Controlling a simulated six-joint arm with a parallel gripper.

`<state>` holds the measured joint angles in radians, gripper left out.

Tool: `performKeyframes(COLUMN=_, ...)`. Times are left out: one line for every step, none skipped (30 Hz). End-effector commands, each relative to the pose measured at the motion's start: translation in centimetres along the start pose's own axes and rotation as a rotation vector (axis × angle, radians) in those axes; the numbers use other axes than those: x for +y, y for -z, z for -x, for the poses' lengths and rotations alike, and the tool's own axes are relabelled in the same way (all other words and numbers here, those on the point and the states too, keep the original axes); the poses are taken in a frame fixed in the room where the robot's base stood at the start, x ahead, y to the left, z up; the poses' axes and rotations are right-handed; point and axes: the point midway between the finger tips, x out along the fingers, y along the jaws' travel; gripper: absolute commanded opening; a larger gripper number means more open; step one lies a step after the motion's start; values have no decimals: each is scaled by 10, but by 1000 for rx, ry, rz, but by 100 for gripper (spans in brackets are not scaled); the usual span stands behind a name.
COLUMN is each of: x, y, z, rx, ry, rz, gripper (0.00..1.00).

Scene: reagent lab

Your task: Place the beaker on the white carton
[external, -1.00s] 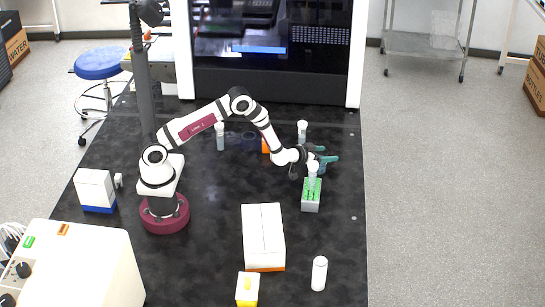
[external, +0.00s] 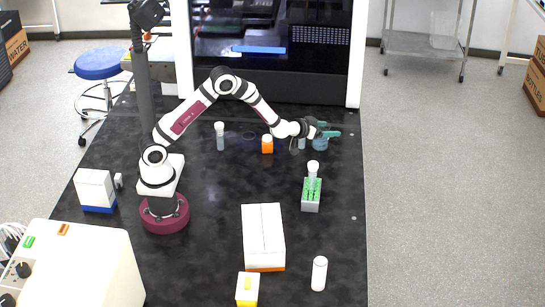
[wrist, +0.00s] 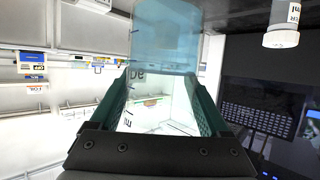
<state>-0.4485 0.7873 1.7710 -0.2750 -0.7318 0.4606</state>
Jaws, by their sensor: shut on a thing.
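The beaker (external: 320,144) is small, blue and see-through. My gripper (external: 327,133) is shut on it, with the green fingers on either side, at the right of the bench above the tube rack. In the wrist view the beaker (wrist: 165,35) shows between the fingertips (wrist: 160,85). A long white carton (external: 263,233) with an orange lower edge lies at the front middle of the bench, its top bare. A smaller white box (external: 95,187) with a blue base stands at the left. My gripper is well away from both.
A grey rack (external: 311,200) with green tops and a white-capped tube stands between gripper and carton. An orange bottle (external: 267,145) and a capped vial (external: 220,137) stand behind. A white cylinder (external: 319,273) and yellow box (external: 247,289) are in front.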

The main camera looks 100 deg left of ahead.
Motion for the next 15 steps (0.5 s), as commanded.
performKeyframes(x=0, y=17, z=6, rx=8, ry=-1, rz=3, gripper=11)
performKeyframes(x=0, y=27, z=10, rx=9, ry=0, rz=4, gripper=11)
performKeyframes(x=0, y=41, z=16, rx=10, ry=-1, rz=4, gripper=11)
performKeyframes(x=0, y=52, z=21, rx=11, ry=-1, rz=5, gripper=11)
performKeyframes(x=0, y=63, z=25, rx=11, ry=-1, rz=4, gripper=11)
performKeyframes(x=0, y=77, z=32, rx=10, ry=-1, rz=5, gripper=11)
performKeyframes(x=0, y=85, z=35, rx=9, ry=-1, rz=4, gripper=11)
performKeyframes(x=0, y=94, z=39, rx=9, ry=-2, rz=5, gripper=11)
performKeyframes(x=0, y=104, z=43, rx=8, ry=0, rz=4, gripper=11)
performKeyframes(x=0, y=110, z=45, rx=7, ry=-1, rz=3, gripper=11)
performKeyframes(x=0, y=117, z=48, rx=8, ry=-1, rz=3, gripper=11)
performKeyframes(x=0, y=123, z=51, rx=6, ry=-1, rz=2, gripper=11)
performKeyframes(x=0, y=126, z=52, rx=5, ry=0, rz=1, gripper=11)
performKeyframes(x=0, y=130, z=54, rx=5, ry=0, rz=1, gripper=11)
performKeyframes(x=0, y=136, z=56, rx=6, ry=0, rz=2, gripper=11)
